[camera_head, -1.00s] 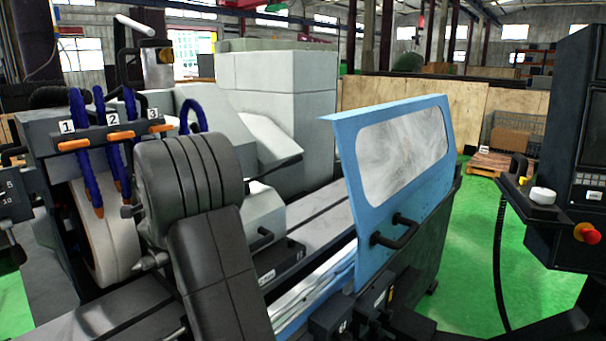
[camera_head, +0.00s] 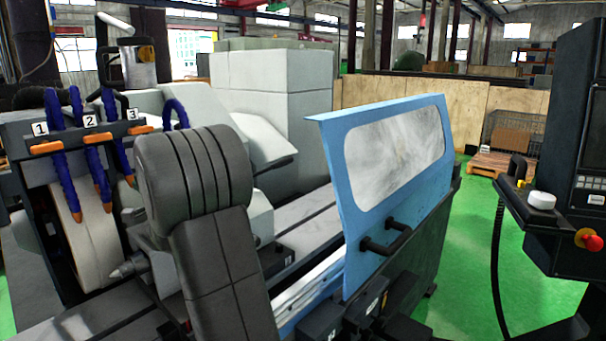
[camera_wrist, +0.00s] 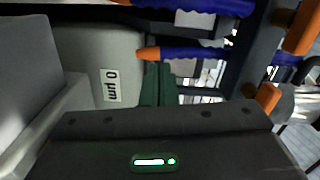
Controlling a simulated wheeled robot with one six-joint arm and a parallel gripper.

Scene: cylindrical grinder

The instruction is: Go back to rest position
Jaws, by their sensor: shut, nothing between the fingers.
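My gripper (camera_wrist: 158,70) shows in the wrist view as two dark green fingers pressed together, with nothing between them. The fingers point at a grey machine surface with a "0 µm" label (camera_wrist: 110,86), close to a blue coolant hose with an orange nozzle (camera_wrist: 150,53). I cannot tell if they touch. In the head view my gripper is hidden, and my dark grey arm stands in front of the cylindrical grinder. The grinder's wheel (camera_head: 88,235) sits at the left under the numbered coolant hoses (camera_head: 92,160).
The blue sliding door (camera_head: 335,200) with a window and black handle (camera_head: 386,238) stands right of my arm. A control panel (camera_head: 585,150) with a red button (camera_head: 588,238) is at far right. Green floor (camera_head: 470,260) lies free between door and panel.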

